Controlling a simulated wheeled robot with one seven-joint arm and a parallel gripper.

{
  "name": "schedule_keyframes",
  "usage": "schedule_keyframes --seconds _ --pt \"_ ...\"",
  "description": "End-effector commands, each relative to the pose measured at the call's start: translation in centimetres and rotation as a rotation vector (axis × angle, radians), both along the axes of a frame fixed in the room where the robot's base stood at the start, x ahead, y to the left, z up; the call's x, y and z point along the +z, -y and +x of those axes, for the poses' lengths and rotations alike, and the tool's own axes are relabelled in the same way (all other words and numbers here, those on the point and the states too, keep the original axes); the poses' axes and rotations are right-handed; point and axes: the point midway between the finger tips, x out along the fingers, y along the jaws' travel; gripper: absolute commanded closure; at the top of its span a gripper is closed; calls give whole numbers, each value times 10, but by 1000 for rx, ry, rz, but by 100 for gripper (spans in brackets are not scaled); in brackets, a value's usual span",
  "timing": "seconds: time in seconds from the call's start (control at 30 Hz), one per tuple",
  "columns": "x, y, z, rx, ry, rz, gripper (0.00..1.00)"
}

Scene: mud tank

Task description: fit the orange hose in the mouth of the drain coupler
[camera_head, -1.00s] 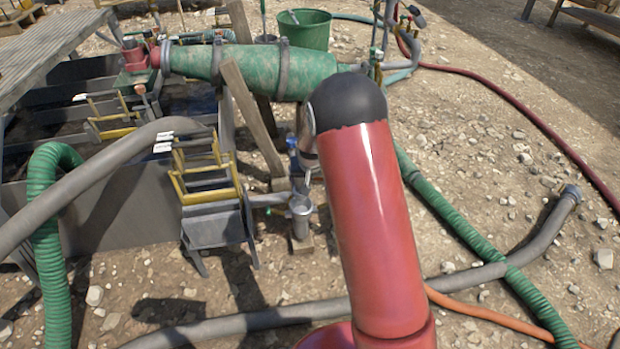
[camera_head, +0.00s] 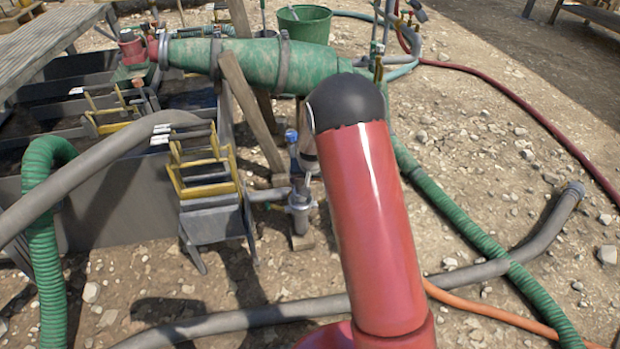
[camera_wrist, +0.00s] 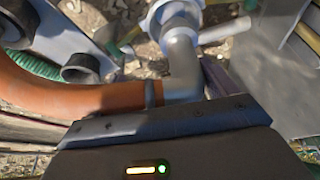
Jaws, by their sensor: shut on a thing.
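In the wrist view the orange hose (camera_wrist: 80,97) comes in from the left, and its end lies just above my gripper (camera_wrist: 168,120). My gripper is shut on the hose, with its dark jaw edge covering the lower side. A dark band (camera_wrist: 153,95) rings the hose end. It meets or overlaps the grey drain coupler (camera_wrist: 181,65), whose bend rises to a pale flange. I cannot tell how deep the hose sits in the mouth. In the head view the coupler (camera_head: 301,205) stands low beside the tank, and the orange hose (camera_head: 495,313) trails on the ground. My arm hides my gripper there.
A yellow-and-grey stepped rack (camera_head: 205,180) stands left of the coupler. A wooden prop (camera_head: 250,110) leans under the green cylinder (camera_head: 245,57). Grey hose (camera_head: 235,320) and green hose (camera_head: 450,215) cross the stony ground. A side pipe (camera_wrist: 225,30) sticks out near the coupler.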

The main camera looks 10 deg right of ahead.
Motion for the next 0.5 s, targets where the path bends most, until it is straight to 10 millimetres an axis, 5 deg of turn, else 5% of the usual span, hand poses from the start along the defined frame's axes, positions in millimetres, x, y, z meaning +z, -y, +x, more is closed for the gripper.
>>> schedule_keyframes --seconds 0.5 --pt "-8 0 1 0 3 0 54"
